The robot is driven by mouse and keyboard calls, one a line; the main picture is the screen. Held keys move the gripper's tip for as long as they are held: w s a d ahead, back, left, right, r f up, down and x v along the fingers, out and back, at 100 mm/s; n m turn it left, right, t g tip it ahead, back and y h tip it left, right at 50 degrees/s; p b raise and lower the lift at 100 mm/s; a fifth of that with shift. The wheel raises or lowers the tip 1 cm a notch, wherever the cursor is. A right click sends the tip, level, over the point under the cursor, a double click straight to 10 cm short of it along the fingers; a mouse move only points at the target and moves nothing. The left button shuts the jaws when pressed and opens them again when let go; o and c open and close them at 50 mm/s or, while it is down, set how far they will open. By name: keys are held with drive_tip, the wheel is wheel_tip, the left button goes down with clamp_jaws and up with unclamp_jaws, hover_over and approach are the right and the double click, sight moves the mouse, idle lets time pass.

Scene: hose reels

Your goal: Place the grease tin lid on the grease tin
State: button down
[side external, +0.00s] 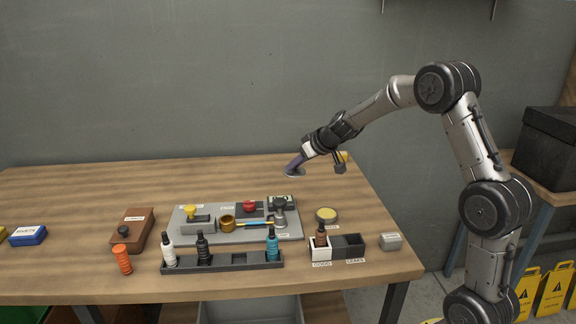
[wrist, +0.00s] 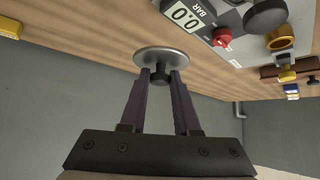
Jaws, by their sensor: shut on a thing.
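The grease tin (side external: 327,214) is a low round tin with a yellow top face, standing open on the table right of the grey board in the side view. The grease tin lid (wrist: 161,54) is a grey disc with a dark knob. My gripper (wrist: 160,80) has its purple fingers shut on that knob. In the side view my gripper (side external: 298,163) holds the lid (side external: 294,174) behind the tin and a little to its left, near the back of the table. The lid looks slightly tilted there; its height above the table is hard to tell.
A grey board (side external: 235,235) with a gauge (wrist: 186,14), red knob and brass cup lies left of the tin. A bottle rack (side external: 222,262) and two-part bin (side external: 347,245) stand in front. A yellow item (side external: 343,157) is partly hidden behind my gripper.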

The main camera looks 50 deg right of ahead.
drive_tip(key=shift+s+a+r, duration=0.2)
drive_tip(key=shift+s+r, duration=0.05)
drive_tip(key=shift+s, duration=0.3)
drive_tip(key=shift+s+a+r, duration=0.2)
drive_tip(key=shift+s, duration=0.3)
drive_tip(key=shift+s+a+n+y, duration=0.25)
drive_tip(key=shift+a+n+y, duration=0.05)
drive_tip(key=shift+a, duration=0.05)
drive_tip(key=s+a+n+y, duration=0.2)
drive_tip(key=s+a+n, duration=0.1)
drive_tip(key=s, duration=0.5)
drive_tip(key=s+a+n+y, duration=0.2)
drive_tip(key=s+a+n, duration=0.1)
drive_tip(key=s, duration=0.6)
drive_tip(key=m+h, duration=0.1)
drive_tip(key=m, duration=0.1)
approach(317, 211)
drive_tip(key=w, duration=0.2)
drive_tip(key=w+a, duration=0.1)
drive_tip(key=shift+r, duration=0.35)
drive_tip(key=shift+w+f, duration=0.15)
drive_tip(key=shift+f, duration=1.7)
